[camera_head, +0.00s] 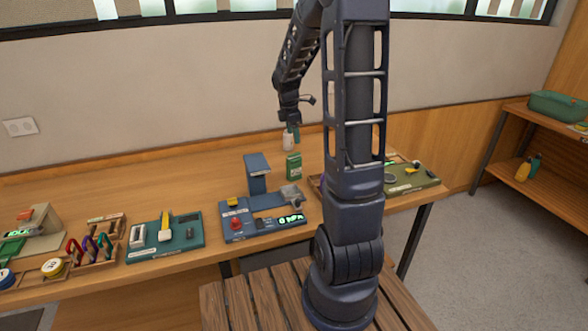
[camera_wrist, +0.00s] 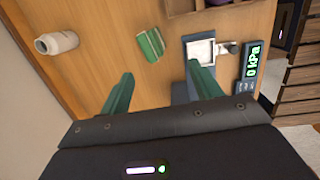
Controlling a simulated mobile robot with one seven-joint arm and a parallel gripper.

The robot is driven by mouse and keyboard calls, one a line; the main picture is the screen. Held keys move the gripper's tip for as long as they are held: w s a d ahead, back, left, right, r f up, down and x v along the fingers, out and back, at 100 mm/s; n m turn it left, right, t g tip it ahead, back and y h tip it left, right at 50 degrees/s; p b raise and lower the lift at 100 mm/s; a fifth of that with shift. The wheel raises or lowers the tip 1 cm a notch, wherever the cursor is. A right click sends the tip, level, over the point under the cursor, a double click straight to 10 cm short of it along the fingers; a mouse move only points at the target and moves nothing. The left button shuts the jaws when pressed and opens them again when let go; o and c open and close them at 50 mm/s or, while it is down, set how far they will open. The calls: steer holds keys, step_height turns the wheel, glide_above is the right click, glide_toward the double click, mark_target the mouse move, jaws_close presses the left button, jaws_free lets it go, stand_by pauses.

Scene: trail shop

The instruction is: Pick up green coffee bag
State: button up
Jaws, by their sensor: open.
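The green coffee bag (camera_head: 293,166) stands upright on the wooden counter, just right of the blue stand, in the head view. In the wrist view the green coffee bag (camera_wrist: 150,45) shows as a small green block with a pale stripe, beyond the fingertips. My gripper (camera_head: 292,128) hangs above the back of the counter in the head view, over the bag's area. Its two green fingers are spread in the wrist view, and my gripper (camera_wrist: 158,75) is open with nothing between them. The bag is apart from both fingers.
A blue device with a raised stand (camera_head: 257,173) and a lit display (camera_wrist: 252,62) is close beside the bag. Bare counter lies left of the stand.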

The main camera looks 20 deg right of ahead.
mark_target(294, 158)
steer(key=w+f+n, duration=0.1)
steer(key=f, duration=0.1)
steer(key=w+d+f+n, duration=0.1)
steer(key=w+f, duration=0.1)
steer(key=shift+w+f+n, duration=0.15)
steer(key=shift+f+n, duration=0.05)
steer(key=shift+n, duration=0.1)
steer(key=f, duration=0.5)
steer(key=shift+w+d+f, duration=0.1)
steer(key=shift+d+f, duration=0.1)
steer(key=shift+d, duration=0.15)
steer(key=shift+d+f, duration=0.1)
steer(key=shift+f, duration=2.55)
steer(key=c, duration=1.2)
